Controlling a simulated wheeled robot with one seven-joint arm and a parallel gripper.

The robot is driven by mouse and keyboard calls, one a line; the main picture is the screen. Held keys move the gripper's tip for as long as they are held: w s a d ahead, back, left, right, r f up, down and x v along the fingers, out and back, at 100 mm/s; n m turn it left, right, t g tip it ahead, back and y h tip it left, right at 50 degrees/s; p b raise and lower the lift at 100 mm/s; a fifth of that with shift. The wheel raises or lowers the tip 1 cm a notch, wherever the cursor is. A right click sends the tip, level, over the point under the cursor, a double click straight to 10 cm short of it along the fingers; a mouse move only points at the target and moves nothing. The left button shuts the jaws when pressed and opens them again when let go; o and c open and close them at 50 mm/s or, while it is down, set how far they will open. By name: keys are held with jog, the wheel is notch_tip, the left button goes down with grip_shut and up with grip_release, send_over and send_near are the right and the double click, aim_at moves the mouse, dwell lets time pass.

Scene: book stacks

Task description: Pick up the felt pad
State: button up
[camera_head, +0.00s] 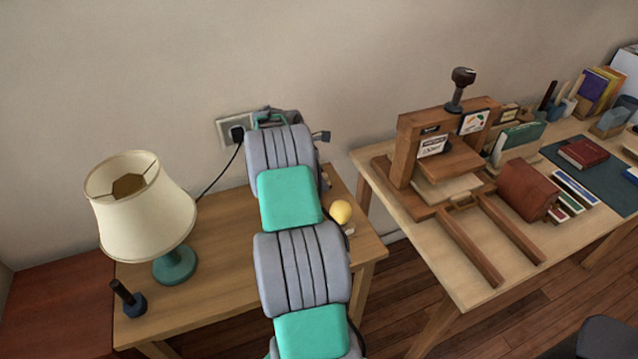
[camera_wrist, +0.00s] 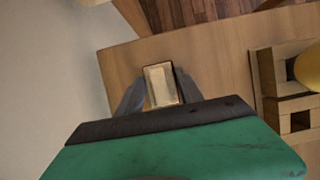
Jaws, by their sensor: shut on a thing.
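In the wrist view my gripper (camera_wrist: 161,88) is shut on a small rectangular block with a pale tan face and dark edges, which appears to be the felt pad (camera_wrist: 160,84). One grey finger lies along each of its long sides. Wooden tabletop shows around and beyond it; I cannot tell whether the pad touches the wood or is held above it. In the head view my arm covers the middle of the small wooden table (camera_head: 222,290), and the fingers and pad are hidden behind it.
A yellow ball (camera_head: 341,211) on a wooden holder (camera_wrist: 285,92) stands to the right of the pad. A cream-shaded lamp (camera_head: 140,208) and a dark-handled blue tool (camera_head: 130,299) stand left. A wooden press (camera_head: 445,150) and books fill the right desk (camera_head: 400,205).

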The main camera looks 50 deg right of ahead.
jog(key=c, duration=0.6)
jog(key=shift+r, duration=0.2)
notch_tip(320, 180, up, 4)
jog(key=shift+s+a+f, duration=0.1)
jog(key=shift+a+f, duration=0.05)
jog(key=shift+f, duration=0.05)
jog(key=s+a+r, duration=0.2)
jog(key=a+r, duration=0.1)
jog(key=s+a+r, duration=0.3)
jog(key=a, duration=0.1)
jog(key=s+a+r, duration=0.3)
jog(key=shift+s+a+p, duration=0.25)
jog(key=shift+a+p, duration=0.05)
jog(key=shift+a, duration=0.05)
jog(key=o, duration=0.8)
jog(key=c, duration=0.6)
jog(key=shift+c, duration=0.2)
